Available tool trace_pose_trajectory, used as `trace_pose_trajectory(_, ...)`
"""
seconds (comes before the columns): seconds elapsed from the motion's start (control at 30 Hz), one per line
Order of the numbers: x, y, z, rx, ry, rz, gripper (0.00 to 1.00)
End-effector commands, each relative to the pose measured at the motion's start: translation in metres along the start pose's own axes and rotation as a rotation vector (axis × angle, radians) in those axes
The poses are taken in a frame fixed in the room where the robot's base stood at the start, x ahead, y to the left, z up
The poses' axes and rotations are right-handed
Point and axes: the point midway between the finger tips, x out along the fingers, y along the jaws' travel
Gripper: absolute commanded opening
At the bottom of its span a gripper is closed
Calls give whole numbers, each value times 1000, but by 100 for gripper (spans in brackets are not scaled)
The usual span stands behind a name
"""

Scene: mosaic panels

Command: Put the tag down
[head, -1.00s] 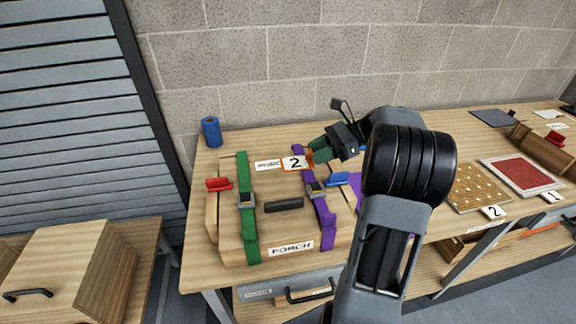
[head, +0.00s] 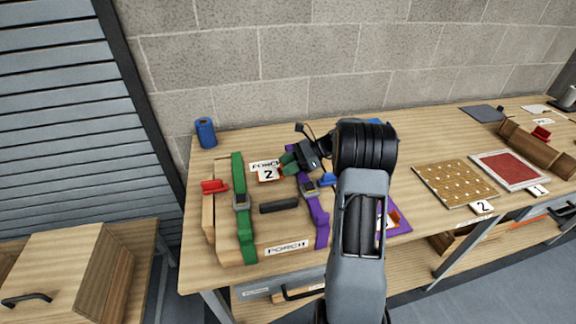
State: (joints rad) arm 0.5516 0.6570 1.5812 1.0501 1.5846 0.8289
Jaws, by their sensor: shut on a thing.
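My gripper (head: 286,166) is shut on a small white tag marked "2" with an orange edge (head: 268,175). The tag is over the back part of the lid of a wooden case (head: 265,232), just in front of a "PORCH" label (head: 263,163). The case has a green strap (head: 243,215) and a purple strap (head: 318,217), each with a buckle, and a black handle (head: 279,205). I cannot tell whether the tag touches the lid. My arm hides part of the bench to the right of the case.
A red clip (head: 214,186) and a blue clip (head: 329,179) sit by the case's straps. A blue roll (head: 205,132) stands at the back left.

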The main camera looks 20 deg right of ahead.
Motion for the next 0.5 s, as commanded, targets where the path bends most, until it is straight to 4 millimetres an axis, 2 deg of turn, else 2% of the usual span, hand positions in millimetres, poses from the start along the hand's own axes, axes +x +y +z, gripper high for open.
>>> trace_pose_trajectory(0.1,3,0,-8,1,0,0,14)
trace_pose_trajectory(0.47,4,0,-12,1,0,0,14)
trace_pose_trajectory(0.5,4,0,-12,0,1,-1,38)
